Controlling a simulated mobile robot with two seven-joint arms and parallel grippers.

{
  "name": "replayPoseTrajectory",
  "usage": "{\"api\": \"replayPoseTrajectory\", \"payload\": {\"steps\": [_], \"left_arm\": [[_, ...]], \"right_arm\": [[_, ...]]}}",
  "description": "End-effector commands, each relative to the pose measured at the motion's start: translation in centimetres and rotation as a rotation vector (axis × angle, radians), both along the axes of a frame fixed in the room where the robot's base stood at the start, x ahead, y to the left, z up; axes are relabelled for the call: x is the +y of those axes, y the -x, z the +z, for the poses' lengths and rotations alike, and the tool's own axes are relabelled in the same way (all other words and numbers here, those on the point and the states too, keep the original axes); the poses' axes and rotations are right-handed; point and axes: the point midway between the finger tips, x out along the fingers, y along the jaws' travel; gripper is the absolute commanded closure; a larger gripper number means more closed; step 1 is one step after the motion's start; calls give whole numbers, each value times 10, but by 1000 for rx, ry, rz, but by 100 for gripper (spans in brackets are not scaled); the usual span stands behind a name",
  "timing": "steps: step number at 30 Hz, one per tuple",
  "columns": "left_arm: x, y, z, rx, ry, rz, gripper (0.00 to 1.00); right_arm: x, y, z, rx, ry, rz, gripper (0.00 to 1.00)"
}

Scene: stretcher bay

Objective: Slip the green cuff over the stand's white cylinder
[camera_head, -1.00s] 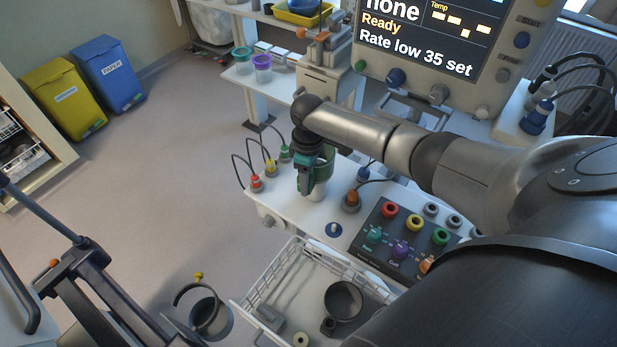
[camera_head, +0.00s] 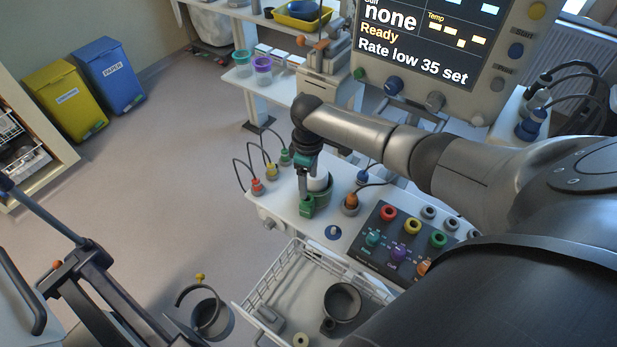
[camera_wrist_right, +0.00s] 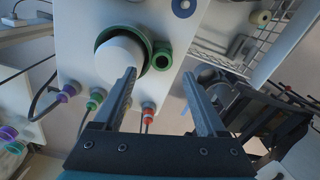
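The green cuff (camera_head: 309,207) is around the lower part of the stand's white cylinder (camera_head: 318,183) in the head view, with the white top showing above it. In the right wrist view the cuff's green ring (camera_wrist_right: 128,33) encircles the white cylinder (camera_wrist_right: 119,62), and its small green side tube (camera_wrist_right: 162,57) sticks out at the side. My right gripper (camera_wrist_right: 160,75) is open. Its two fingers are spread, with the side tube just beyond and between the tips. Whether a finger touches the cuff is unclear. My left gripper is not in view.
Red, yellow and green cable plugs (camera_head: 271,172) stand left of the cylinder on the white bench. A panel with coloured rings (camera_head: 410,235) lies to the right, beside a blue round piece (camera_head: 333,232). A wire basket (camera_head: 262,290) hangs in front. The monitor (camera_head: 430,40) stands behind.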

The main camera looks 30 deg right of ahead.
Motion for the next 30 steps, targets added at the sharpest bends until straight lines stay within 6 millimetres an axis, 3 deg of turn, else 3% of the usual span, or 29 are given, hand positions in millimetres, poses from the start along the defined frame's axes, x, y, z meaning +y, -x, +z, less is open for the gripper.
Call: {"api": "replayPoseTrajectory", "payload": {"steps": [3,11,16,20,30], "left_arm": [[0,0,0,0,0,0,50],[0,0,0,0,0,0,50],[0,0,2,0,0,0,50],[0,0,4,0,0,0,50],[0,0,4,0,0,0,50]], "right_arm": [[0,0,0,0,0,0,11],[0,0,0,1,0,0,11],[0,0,12,-2,-1,1,11],[0,-1,34,-4,0,2,11],[0,-1,112,-4,1,1,11]]}}
